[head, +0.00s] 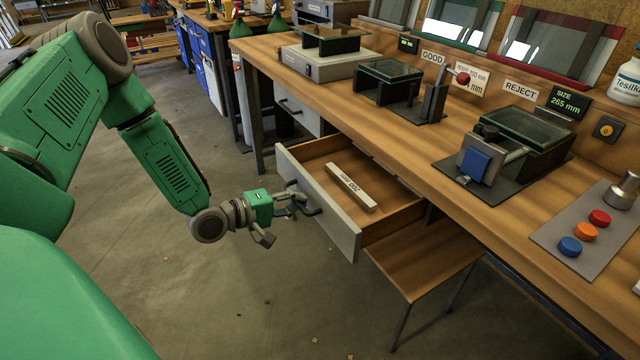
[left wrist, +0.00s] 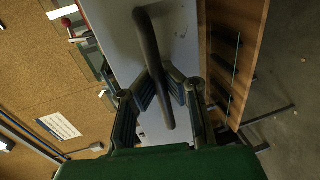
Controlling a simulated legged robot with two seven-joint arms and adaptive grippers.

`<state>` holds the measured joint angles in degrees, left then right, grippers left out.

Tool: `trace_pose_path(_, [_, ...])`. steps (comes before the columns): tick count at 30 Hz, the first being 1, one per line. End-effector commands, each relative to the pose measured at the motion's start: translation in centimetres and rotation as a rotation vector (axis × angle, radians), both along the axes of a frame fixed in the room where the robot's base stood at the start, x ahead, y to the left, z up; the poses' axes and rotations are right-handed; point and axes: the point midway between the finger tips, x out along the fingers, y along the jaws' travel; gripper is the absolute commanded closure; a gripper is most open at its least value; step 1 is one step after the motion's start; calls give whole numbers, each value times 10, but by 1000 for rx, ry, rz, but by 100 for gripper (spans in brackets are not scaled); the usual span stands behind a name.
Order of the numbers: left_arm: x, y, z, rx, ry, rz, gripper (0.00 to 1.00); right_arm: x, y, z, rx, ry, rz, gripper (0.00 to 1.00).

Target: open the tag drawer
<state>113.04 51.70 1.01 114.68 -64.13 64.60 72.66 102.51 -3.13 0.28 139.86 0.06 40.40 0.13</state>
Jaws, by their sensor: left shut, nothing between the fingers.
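A drawer with a pale grey front (head: 336,222) stands pulled out from under the bench in the head view. Inside it lies a light bar (head: 351,187) with dark printing. My left gripper (head: 285,208) is at the outside of the drawer front, by its dark curved handle (head: 305,203). In the left wrist view the fingers (left wrist: 160,88) reach in from both sides close to the handle (left wrist: 150,50), shut with nothing held between them. Whether they touch the handle is unclear. My right gripper is out of view.
A second grey drawer front (head: 299,112) with a handle sits farther along under the bench. A low wooden stool (head: 425,262) stands under the bench, right of the open drawer. The bench top (head: 440,150) carries glass-topped fixtures and coloured buttons. The floor in front is clear.

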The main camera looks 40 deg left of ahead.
Motion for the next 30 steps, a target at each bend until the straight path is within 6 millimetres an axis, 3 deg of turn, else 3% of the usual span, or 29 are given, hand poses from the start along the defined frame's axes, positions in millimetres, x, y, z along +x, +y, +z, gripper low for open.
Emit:
trace_pose_path(1, [-20,3,-2,-2,25,-7,100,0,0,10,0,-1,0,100])
trace_pose_path(3, [-38,10,-2,-1,25,-7,100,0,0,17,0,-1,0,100])
trace_pose_path(13, [-105,37,-4,-3,26,-10,100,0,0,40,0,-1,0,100])
trace_pose_path(21, [-131,48,-5,-3,23,-12,100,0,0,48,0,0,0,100])
trace_pose_path(30, [-136,50,-6,-4,22,-12,100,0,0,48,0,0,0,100])
